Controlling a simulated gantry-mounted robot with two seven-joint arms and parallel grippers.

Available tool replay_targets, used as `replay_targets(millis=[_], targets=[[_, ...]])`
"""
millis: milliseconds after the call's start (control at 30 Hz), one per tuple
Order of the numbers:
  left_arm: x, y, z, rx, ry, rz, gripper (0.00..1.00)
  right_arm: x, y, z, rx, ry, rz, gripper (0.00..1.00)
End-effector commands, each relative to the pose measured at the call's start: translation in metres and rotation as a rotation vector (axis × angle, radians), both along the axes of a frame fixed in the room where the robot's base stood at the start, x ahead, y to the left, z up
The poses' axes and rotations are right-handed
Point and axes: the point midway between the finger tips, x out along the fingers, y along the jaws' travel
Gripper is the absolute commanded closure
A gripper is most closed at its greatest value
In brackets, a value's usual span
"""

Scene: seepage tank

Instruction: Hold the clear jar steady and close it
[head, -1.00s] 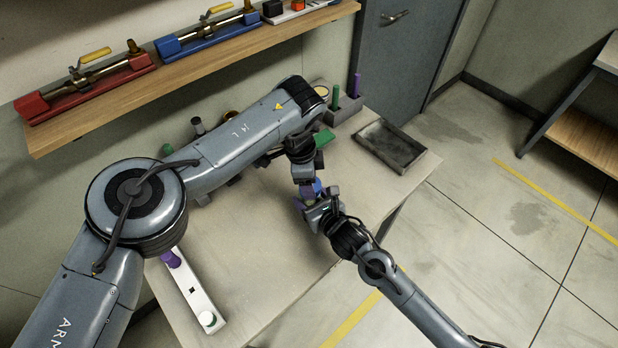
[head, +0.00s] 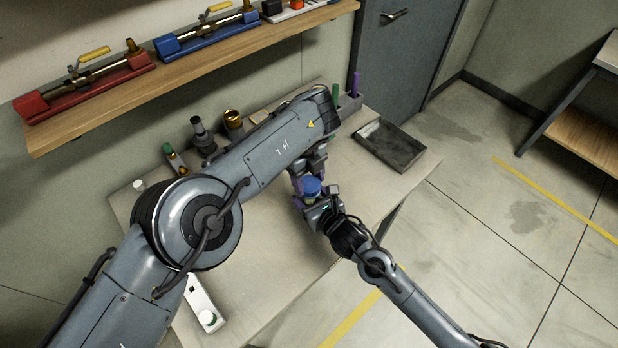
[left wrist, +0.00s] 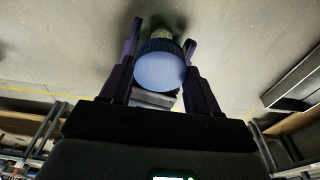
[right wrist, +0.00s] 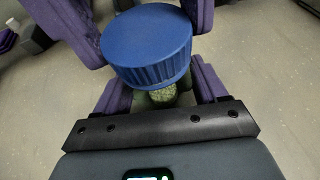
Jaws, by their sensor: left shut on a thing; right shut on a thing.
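A clear jar with a blue ribbed cap (head: 312,187) is held upright over the front right of the table. In the right wrist view, the cap (right wrist: 146,45) sits over the jar (right wrist: 163,95), whose speckled contents show beneath. My left gripper (left wrist: 162,62) is shut on the cap, with its purple fingers on either side. In the left wrist view, the cap's top (left wrist: 159,71) faces the camera. My right gripper (head: 318,207) is shut on the jar below. I cannot tell how tightly the cap is seated.
A dark tray (head: 390,145) lies on the table's right end. A dark fitting (head: 201,132) and a brass cup (head: 233,122) stand at the back. My left forearm crosses above the table.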

Motion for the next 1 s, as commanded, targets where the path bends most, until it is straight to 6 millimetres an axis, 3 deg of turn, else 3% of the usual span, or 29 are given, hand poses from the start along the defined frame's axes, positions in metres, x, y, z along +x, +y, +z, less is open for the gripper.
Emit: replay_targets(millis=[100, 133, 300, 667, 1000], targets=[[0.0, 0.0, 0.0, 0.0, 0.001, 0.002, 0.67, 0.0, 0.0, 0.0, 0.0, 0.001, 0.0, 1.0], [0.0, 0.0, 0.0, 0.0, 0.001, 0.002, 0.36, 0.0, 0.0, 0.0, 0.0, 0.001, 0.0, 1.0], [0.0, 0.0, 0.0, -0.001, 0.0, 0.003, 0.13, 0.0, 0.0, 0.0, -0.001, 0.001, -0.001, 1.0], [0.0, 0.0, 0.004, -0.001, -0.001, 0.004, 0.13, 0.0, -0.001, 0.0, -0.001, 0.001, -0.001, 1.0], [0.0, 0.0, 0.039, 0.0, -0.001, 0.003, 0.13, 0.0, -0.001, -0.001, -0.001, 0.001, -0.001, 1.0]])
